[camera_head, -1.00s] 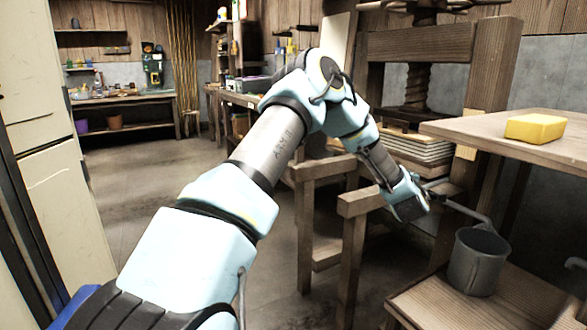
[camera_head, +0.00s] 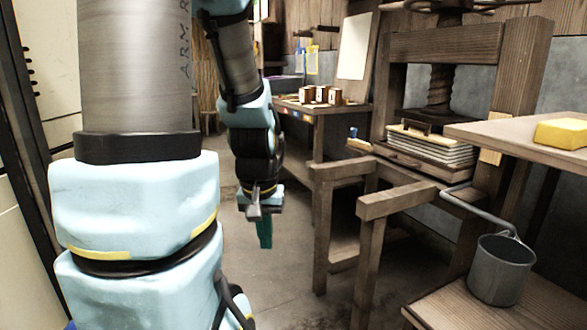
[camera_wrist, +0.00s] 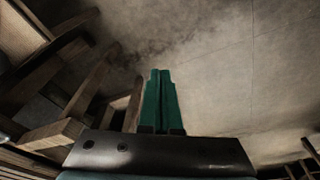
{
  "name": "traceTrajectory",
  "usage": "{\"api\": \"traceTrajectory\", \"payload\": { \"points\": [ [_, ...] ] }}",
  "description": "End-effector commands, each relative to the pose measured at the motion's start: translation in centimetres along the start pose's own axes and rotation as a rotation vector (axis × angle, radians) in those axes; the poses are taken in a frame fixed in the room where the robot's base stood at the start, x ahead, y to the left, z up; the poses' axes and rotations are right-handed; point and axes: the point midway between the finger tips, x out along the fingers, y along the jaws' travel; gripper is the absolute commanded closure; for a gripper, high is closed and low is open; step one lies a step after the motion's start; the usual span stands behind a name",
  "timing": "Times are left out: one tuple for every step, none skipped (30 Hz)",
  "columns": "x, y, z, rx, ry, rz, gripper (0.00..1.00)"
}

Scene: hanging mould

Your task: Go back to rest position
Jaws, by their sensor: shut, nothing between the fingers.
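My gripper (camera_head: 265,233) hangs pointing down over the floor, in front of my folded arm and left of the wooden press frame. Its green fingers are together and empty. In the wrist view the fingers (camera_wrist: 160,100) lie side by side against bare floor. A grey metal pot with a long handle (camera_head: 500,270) stands on the low wooden shelf at the lower right, well apart from my gripper.
A wooden screw press (camera_head: 450,42) with stacked sheets (camera_head: 430,145) stands at the right. A yellow block (camera_head: 562,133) sits on the wooden tabletop (camera_head: 490,131). A bench (camera_head: 340,106) with small boxes is behind. Floor below my gripper is clear.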

Motion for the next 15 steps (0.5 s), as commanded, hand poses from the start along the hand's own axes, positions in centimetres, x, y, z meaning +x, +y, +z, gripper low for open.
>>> {"api": "traceTrajectory", "payload": {
  "points": [
    [-0.5,-0.9,1.7,0.001,-0.034,-0.009,1.0],
    [-1.4,-1.1,2.0,0.005,-0.045,-0.01,1.0],
    [-2.6,-0.9,1.5,0.007,-0.042,-0.009,1.0],
    [-3.2,-0.8,1.3,0.007,-0.041,-0.009,1.0],
    [-3.8,-0.8,1.2,0.006,-0.041,-0.009,1.0],
    [-4.5,-0.8,1.0,0.006,-0.041,-0.009,1.0],
    [-5.2,-0.8,0.9,0.006,-0.041,-0.008,1.0],
    [-5.8,-0.8,0.8,0.006,-0.04,-0.008,1.0],
    [-6.7,-0.8,0.6,0.006,-0.04,-0.008,1.0],
    [-7.4,-0.8,0.5,0.006,-0.04,-0.008,1.0],
    [-8.1,-0.7,0.3,0.006,-0.04,-0.008,1.0],
    [-9.2,-0.7,0.1,0.006,-0.039,-0.008,1.0],
    [-10.1,-0.7,-0.1,0.006,-0.039,-0.008,1.0],
    [-11.0,-0.7,-0.2,0.005,-0.039,-0.008,1.0],
    [-12.3,-0.7,-0.5,0.005,-0.039,-0.008,1.0]
  ]
}}
